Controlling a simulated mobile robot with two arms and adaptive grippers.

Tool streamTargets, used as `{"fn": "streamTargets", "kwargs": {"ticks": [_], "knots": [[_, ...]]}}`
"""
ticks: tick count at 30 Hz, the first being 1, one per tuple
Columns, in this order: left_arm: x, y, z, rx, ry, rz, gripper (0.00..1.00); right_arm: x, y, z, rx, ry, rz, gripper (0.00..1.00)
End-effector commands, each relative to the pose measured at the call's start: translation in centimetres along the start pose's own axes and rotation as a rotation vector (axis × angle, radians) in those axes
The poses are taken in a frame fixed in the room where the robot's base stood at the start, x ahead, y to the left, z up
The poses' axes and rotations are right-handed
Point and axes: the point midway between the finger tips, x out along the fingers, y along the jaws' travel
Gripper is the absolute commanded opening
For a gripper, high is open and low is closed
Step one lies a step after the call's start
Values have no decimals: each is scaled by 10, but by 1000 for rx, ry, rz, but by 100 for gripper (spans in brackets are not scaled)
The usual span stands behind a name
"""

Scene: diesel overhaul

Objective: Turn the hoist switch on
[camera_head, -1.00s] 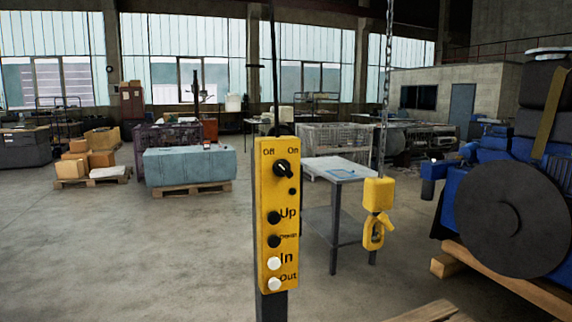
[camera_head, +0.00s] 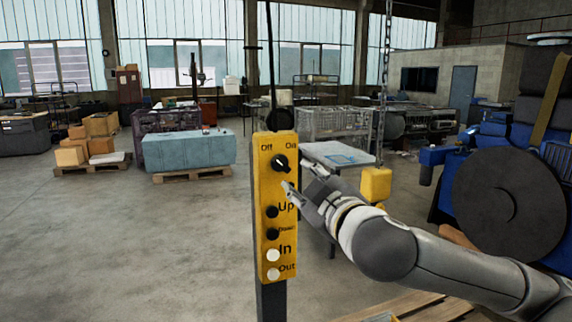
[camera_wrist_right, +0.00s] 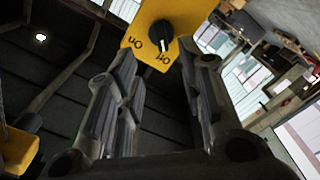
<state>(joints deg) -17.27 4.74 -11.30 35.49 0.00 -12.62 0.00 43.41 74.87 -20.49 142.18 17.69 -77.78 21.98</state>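The yellow hoist control box (camera_head: 264,205) stands upright in the middle of the head view. Its black rotary hoist switch (camera_head: 280,163) sits near the top, below the Off and On labels. In the right wrist view the switch (camera_wrist_right: 162,34) has its white mark pointing toward the Off label. My right gripper (camera_head: 294,173) comes in from the right and is at the box's right edge, just below and right of the switch. In the right wrist view its two fingers (camera_wrist_right: 160,62) are apart with nothing between them, and the switch shows beyond them. My left gripper is not in view.
The yellow hoist hook block (camera_head: 376,184) hangs on its chain behind my right arm. A grey table (camera_head: 345,157) stands behind the box. A blue engine (camera_head: 445,185) with a large dark disc is at the right. Open floor lies at the left.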

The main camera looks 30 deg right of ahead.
Motion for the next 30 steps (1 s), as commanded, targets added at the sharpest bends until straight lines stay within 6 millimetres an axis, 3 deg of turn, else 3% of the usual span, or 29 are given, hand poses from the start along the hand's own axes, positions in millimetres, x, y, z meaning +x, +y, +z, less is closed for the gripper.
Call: {"fn": "streamTargets", "kwargs": {"ticks": [3, 16, 24, 30], "knots": [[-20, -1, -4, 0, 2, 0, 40, 6, 4, -4, 0, -5, -1, 36], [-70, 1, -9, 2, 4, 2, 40, 24, 2, -3, -5, -1, -7, 36], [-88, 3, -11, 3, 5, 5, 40, 74, 1, -2, -1, 1, -4, 36], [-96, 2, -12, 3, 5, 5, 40, 96, 0, -1, -2, 1, -4, 36]]}}
